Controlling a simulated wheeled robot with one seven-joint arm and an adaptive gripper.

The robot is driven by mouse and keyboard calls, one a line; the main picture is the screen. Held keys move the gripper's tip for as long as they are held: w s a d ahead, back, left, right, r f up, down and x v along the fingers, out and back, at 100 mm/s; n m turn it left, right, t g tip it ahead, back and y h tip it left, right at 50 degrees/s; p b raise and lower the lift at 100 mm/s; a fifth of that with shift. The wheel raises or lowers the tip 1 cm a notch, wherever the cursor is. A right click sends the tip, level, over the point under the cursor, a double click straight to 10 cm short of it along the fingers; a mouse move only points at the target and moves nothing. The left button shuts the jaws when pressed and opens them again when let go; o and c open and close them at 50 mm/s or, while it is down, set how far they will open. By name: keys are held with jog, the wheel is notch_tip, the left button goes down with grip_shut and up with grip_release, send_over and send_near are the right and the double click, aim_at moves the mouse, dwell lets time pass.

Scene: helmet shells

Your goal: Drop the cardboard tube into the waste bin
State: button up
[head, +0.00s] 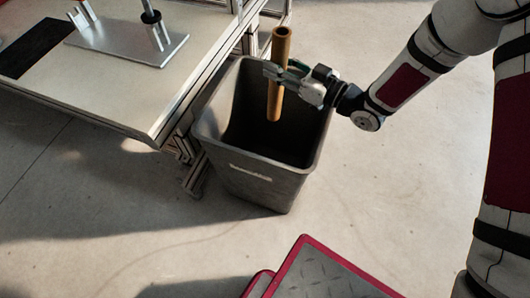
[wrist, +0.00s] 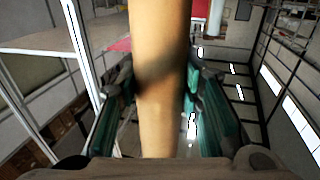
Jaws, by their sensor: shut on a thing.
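The cardboard tube (head: 276,100) is a tan, hollow cylinder, held nearly upright. My gripper (head: 274,74) is shut around its middle, and in the wrist view the tube (wrist: 160,80) stands between the two green-padded fingers (wrist: 155,108). The waste bin (head: 262,185) is a dark grey, square, open-topped container on the floor. In the head view the tube's lower end shows against the bin's opening. The tube appears to be over the opening, with its lower end near rim height; the exact depth is hard to tell. The bin's bottom is in shadow.
A workbench (head: 120,85) with a metal frame stands close to the left of the bin. A metal plate fixture (head: 125,42) and a black mat (head: 36,48) lie on it. Open concrete floor (head: 110,230) lies in front of the bin and bench.

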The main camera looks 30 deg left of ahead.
notch_tip(320, 180, down, 3)
jog(key=shift+r+b, duration=0.15)
jog(key=shift+b, duration=0.45)
jog(key=o, duration=1.2)
jog(key=shift+o, duration=0.2)
jog(key=shift+d, duration=0.1)
jog(key=d, duration=1.1)
jog(key=shift+s+d, duration=0.15)
jog(key=shift+d, duration=0.25)
